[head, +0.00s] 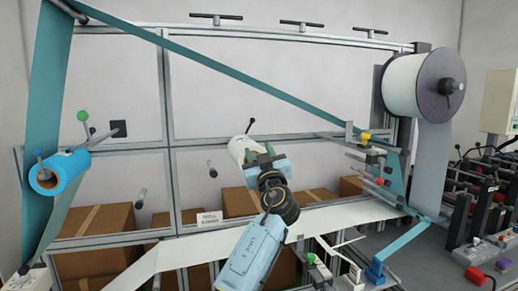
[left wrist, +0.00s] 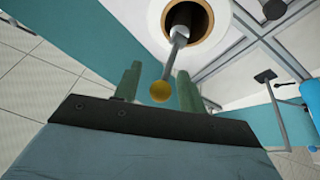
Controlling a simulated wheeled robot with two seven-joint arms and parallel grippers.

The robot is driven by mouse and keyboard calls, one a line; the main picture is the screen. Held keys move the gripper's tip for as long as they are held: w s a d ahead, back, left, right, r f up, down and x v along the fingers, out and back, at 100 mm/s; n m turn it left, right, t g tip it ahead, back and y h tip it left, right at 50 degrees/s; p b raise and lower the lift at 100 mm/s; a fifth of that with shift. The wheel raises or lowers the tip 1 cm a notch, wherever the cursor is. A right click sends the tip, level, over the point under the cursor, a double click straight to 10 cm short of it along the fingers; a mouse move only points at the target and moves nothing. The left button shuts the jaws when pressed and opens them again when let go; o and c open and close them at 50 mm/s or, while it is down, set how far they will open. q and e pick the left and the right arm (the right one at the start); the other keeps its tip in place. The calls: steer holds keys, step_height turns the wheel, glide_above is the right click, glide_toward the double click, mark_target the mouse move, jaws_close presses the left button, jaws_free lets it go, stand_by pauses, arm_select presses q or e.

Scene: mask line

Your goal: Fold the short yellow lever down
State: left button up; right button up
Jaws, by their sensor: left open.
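The short lever with a round yellow knob (left wrist: 160,91) shows in the left wrist view. Its grey rod runs from the brown core of a white roll (left wrist: 205,45) toward my gripper. My left gripper (left wrist: 159,85) is open, with one green finger on each side of the knob in the picture. I cannot tell whether either finger touches it. In the head view my left gripper (head: 266,158) is in front of the white roll (head: 239,147), and the yellow knob there is hidden behind it. My right gripper is in neither view.
A black-knobbed lever (head: 251,121) stands above the roll. A blue roll (head: 60,173) and a green knob (head: 82,116) are at the left. A yellow knob (head: 365,137) sits on the frame at the right. Cardboard boxes (head: 160,216) stand behind the lower frame.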

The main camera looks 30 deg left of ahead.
arm_select(q)
steer(key=shift+w+a+r, duration=0.1)
steer(key=shift+a, duration=0.05)
jaws_close()
stand_by(0.4)
